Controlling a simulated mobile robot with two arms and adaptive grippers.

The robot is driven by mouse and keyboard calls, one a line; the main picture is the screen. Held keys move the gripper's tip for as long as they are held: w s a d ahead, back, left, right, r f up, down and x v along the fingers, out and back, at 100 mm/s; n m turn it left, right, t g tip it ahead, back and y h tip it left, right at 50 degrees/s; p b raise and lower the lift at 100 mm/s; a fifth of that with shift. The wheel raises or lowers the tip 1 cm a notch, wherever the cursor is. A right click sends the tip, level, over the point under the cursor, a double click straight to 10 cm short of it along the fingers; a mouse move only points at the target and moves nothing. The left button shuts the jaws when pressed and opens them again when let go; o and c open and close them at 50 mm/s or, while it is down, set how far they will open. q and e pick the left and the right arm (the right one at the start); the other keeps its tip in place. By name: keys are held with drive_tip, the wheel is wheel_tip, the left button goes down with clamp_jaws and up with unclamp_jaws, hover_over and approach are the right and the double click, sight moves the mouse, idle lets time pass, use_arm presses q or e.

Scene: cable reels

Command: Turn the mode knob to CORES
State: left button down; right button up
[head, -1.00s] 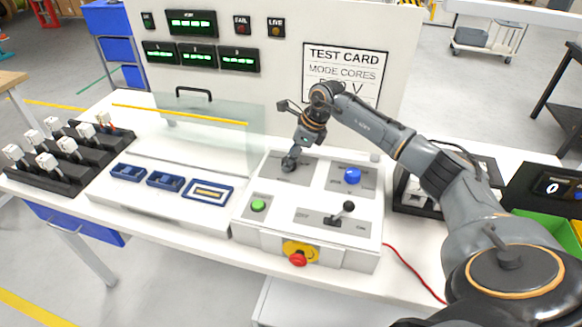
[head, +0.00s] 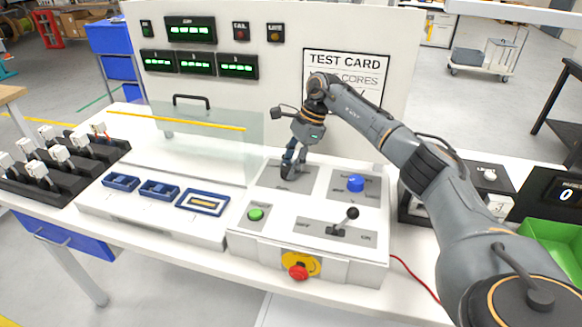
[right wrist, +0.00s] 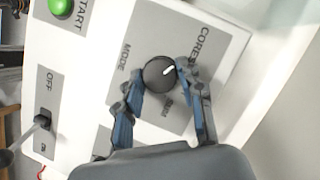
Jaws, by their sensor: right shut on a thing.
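The mode knob (right wrist: 158,75) is a round dark dial on a grey plate. Its white mark points to the upper right in the right wrist view, roughly toward the printed word CORES (right wrist: 203,47). The word MODE is on the knob's other side. My right gripper (head: 290,166) reaches down to the knob at the console's back left. In the right wrist view, its blue-padded fingers (right wrist: 162,78) are shut on the knob from both sides. My left gripper is not in view.
The console (head: 310,250) also bears a green button (head: 256,214), a blue button (head: 355,183), a black-knobbed lever (head: 345,221) and a red stop button (head: 298,271). A clear guard (head: 205,145) stands to the left. The test card panel (head: 345,75) rises behind.

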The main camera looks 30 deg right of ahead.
idle(0.4)
drive_tip(key=o, duration=1.2)
drive_tip(key=shift+c, duration=0.2)
drive_tip(key=shift+r, duration=0.1)
drive_tip(key=w+v, duration=0.1)
drive_tip(key=v, duration=1)
drive_tip(key=shift+s+d+r, duration=0.2)
drive_tip(key=shift+s+r, duration=0.1)
drive_tip(key=shift+s, duration=0.2)
